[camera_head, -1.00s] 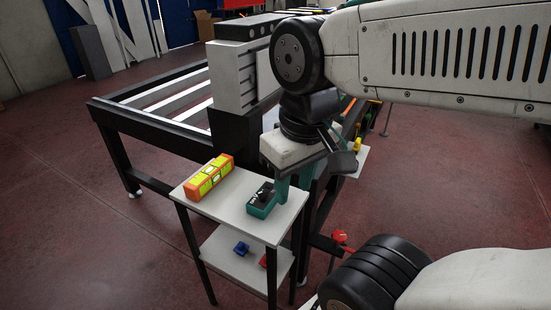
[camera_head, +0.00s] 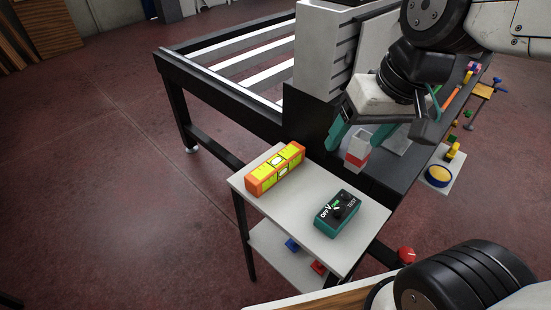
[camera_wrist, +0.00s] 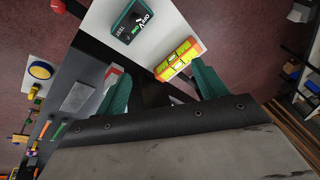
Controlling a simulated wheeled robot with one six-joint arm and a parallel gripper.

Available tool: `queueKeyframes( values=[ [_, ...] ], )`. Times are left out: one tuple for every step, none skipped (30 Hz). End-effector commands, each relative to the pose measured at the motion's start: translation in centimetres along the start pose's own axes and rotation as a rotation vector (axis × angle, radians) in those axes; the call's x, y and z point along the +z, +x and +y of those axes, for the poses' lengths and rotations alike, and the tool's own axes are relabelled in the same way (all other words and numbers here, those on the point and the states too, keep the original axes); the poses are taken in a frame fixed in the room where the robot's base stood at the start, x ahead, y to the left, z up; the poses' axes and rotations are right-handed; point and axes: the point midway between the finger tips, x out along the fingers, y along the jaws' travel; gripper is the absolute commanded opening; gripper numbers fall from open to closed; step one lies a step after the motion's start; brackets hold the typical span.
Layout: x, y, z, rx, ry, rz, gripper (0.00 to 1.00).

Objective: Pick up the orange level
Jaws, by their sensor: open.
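The orange level (camera_head: 275,168), with yellow-green faces and vials, lies on the top shelf of a small white stand (camera_head: 262,205), toward its back left. In the wrist view the level (camera_wrist: 180,58) shows just beyond the fingertips, nearer the right finger. My gripper (camera_head: 362,136) has green fingers spread apart with nothing held between them. In the head view it is above and to the right of the level, near the grid table's corner. In the wrist view its fingers (camera_wrist: 160,92) are wide apart.
A green and black tester (camera_head: 338,212) lies on the same shelf, right of the level. A red and white block (camera_head: 356,150) shows behind my gripper. Blue (camera_head: 291,245) and red (camera_head: 318,267) items lie on the lower shelf. The slatted table frame (camera_head: 225,95) stands behind.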

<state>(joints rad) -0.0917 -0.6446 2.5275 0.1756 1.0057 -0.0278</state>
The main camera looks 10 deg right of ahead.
Motion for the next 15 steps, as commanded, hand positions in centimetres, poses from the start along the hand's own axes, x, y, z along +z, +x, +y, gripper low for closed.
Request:
queueKeyframes(
  values=[
    [-2.5, 1.1, -2.1, -0.066, -0.002, 0.043, 0.71],
    [-4.2, 1.7, -3.5, -0.109, 0.008, 0.081, 0.71],
    [-6.5, 2.6, -5.3, -0.163, 0.027, 0.134, 0.71],
    [-8.4, 3.2, -6.6, -0.199, 0.048, 0.177, 0.71],
    [-10.1, 3.9, -7.8, -0.231, 0.072, 0.217, 0.71],
    [-12.3, 4.8, -9.3, -0.265, 0.112, 0.27, 0.71],
    [-13.9, 5.5, -10.2, -0.284, 0.144, 0.31, 0.71],
    [-15.3, 6.3, -11.1, -0.296, 0.181, 0.346, 0.71],
    [-17.2, 7.4, -12.1, -0.304, 0.231, 0.395, 0.71],
    [-18.4, 8.4, -12.7, -0.301, 0.273, 0.429, 0.71],
    [-19.5, 9.4, -13.2, -0.293, 0.313, 0.462, 0.71],
    [-20.7, 10.9, -13.6, -0.271, 0.368, 0.503, 0.71],
    [-21.4, 12.0, -13.9, -0.247, 0.409, 0.533, 0.71],
    [-22.0, 13.2, -14.0, -0.218, 0.451, 0.562, 0.71],
    [-22.4, 14.9, -14.1, -0.168, 0.505, 0.596, 0.71]
  ],
)
